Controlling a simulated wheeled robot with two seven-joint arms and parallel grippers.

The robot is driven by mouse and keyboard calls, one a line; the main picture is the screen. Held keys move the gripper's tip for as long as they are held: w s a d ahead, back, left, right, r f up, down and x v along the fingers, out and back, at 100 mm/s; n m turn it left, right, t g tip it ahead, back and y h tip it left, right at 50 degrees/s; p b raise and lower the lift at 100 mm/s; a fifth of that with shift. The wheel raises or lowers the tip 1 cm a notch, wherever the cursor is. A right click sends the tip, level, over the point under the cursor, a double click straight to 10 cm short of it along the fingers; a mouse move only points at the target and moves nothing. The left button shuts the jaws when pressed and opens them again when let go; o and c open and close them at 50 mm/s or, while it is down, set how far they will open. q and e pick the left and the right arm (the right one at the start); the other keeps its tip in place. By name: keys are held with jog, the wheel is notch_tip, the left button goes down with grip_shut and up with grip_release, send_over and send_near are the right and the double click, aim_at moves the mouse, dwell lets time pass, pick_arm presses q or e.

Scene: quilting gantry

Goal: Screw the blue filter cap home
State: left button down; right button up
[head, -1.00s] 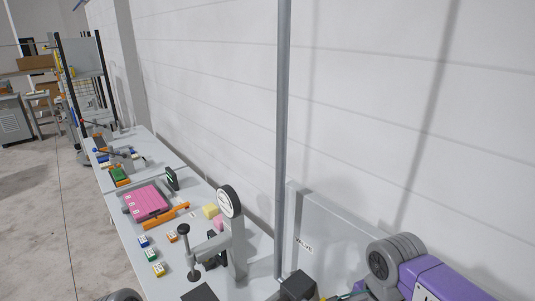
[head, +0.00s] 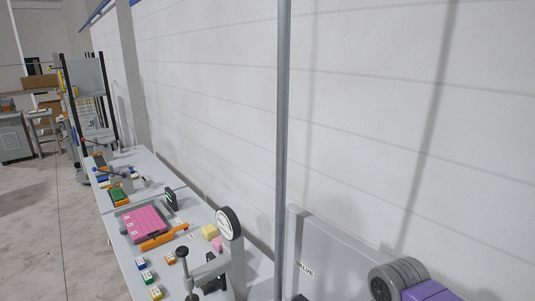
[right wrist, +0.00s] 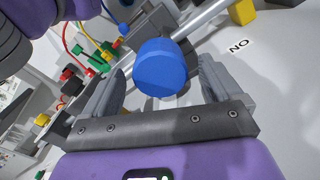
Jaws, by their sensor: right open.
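The blue filter cap (right wrist: 160,68) shows in the right wrist view, with its round face toward the camera. It sits at a dark fitting near a grey pipe (right wrist: 202,18). My right gripper (right wrist: 160,88) is open, with one grey finger on each side of the cap. There is a visible gap to both fingers, and I cannot tell how deep the cap lies between them. The thread behind the cap is hidden. In the head view, only a purple part of my right arm shows at the lower right; the cap and my left gripper are out of view.
A panel marked VALVE (head: 308,252) stands beside a vertical post (head: 282,150). A bench to the left holds a pink tray (head: 145,222), a dial gauge (head: 227,223) and several small blocks. Coloured hoses and a yellow block (right wrist: 242,12) lie near the cap.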

jog(key=n, duration=0.3)
jog(key=shift+n, duration=0.4)
jog(key=n+p, duration=0.1)
jog(key=n, duration=0.2)
jog(key=shift+n, duration=0.4)
jog(key=n, duration=0.3)
jog(key=shift+n, duration=0.3)
jog(key=n+p, duration=0.1)
jog(key=n, duration=0.2)
jog(key=shift+n, duration=0.3)
jog(key=shift+c, duration=0.2)
jog(key=c, duration=1.3)
jog(key=m, duration=0.4)
